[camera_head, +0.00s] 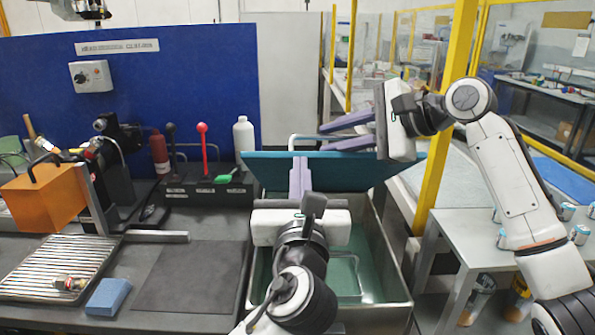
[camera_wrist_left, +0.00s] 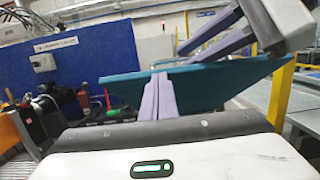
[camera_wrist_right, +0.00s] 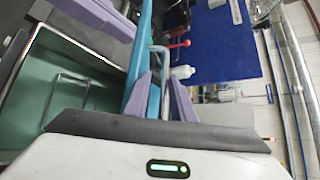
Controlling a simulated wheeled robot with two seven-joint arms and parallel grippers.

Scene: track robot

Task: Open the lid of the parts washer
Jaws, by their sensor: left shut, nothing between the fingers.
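The parts washer (camera_head: 400,290) is a grey metal tank with a green interior. Its teal lid (camera_head: 365,168) is raised and tilted, with its underside towards me; it also shows in the left wrist view (camera_wrist_left: 230,75). A grey bar handle (camera_head: 296,142) stands at the lid's upper edge. My right gripper (camera_head: 322,139) is at this upper edge, its lavender fingers slightly apart on either side of the handle; in the right wrist view the handle (camera_wrist_right: 158,58) runs between them. My left gripper (camera_head: 300,160) is shut and empty, fingers upright in front of the lid's underside; whether they touch it is unclear.
On the bench left of the washer are a dark mat (camera_head: 190,278), a blue block (camera_head: 108,297), a wire rack (camera_head: 60,265) and an orange box (camera_head: 45,197). A white bottle (camera_head: 243,135) stands behind the lid's left end. A yellow post (camera_head: 445,120) rises close on the right.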

